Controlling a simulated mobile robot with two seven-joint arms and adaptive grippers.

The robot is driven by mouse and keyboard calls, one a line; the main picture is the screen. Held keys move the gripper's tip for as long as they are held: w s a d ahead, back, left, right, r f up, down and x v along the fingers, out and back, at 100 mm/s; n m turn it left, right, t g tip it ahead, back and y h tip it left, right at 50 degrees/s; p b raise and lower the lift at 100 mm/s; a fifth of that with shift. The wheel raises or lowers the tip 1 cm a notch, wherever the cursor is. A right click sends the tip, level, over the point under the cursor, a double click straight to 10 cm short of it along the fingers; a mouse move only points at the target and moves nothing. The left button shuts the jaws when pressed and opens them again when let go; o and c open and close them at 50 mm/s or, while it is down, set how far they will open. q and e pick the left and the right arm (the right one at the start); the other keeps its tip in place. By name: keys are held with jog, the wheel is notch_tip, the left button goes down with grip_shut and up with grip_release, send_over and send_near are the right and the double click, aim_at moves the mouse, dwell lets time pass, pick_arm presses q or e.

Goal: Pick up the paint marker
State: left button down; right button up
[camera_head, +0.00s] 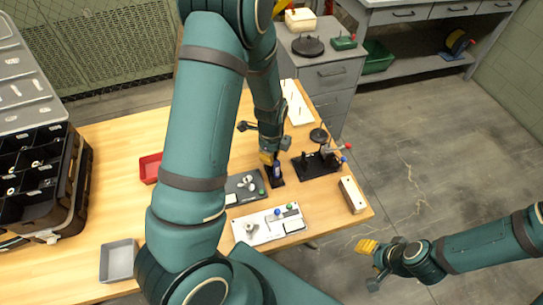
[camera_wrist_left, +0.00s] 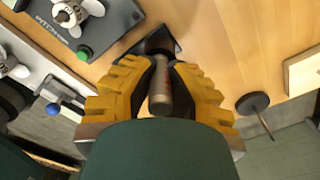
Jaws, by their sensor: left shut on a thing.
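The paint marker (camera_wrist_left: 160,92) is a grey cylinder with dark reddish lettering, between the yellow fingers of my left gripper (camera_wrist_left: 160,88) in the left wrist view. The gripper is shut on it. A dark square holder (camera_wrist_left: 158,42) lies at the marker's far end; I cannot tell whether the marker still sits in it. In the head view my left gripper (camera_head: 270,158) points down over the table, with the dark holder (camera_head: 276,182) just below. My right gripper (camera_head: 368,262) hangs off the table at the lower right, away from everything; its opening is unclear.
Close by are a dark grey board (camera_head: 238,187), a white board with knobs (camera_head: 262,228), a black fixture (camera_head: 318,167) and a pale block (camera_head: 352,195). A red bin (camera_head: 150,168), a grey tray (camera_head: 118,260) and a black crate (camera_head: 40,180) stand left.

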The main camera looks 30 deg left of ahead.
pick_arm(q)
notch_tip(320, 180, up, 10)
jog(key=shift+r+p, duration=0.1)
jog(key=shift+p, duration=1)
pick_arm(e)
jog(key=shift+w+r, duration=0.2)
jog(key=shift+r, duration=0.35)
jog(key=shift+w+r, duration=0.2)
jog(key=shift+r, duration=0.35)
pick_arm(q)
jog(key=shift+s, duration=0.1)
pick_arm(e)
jog(key=shift+s, duration=0.1)
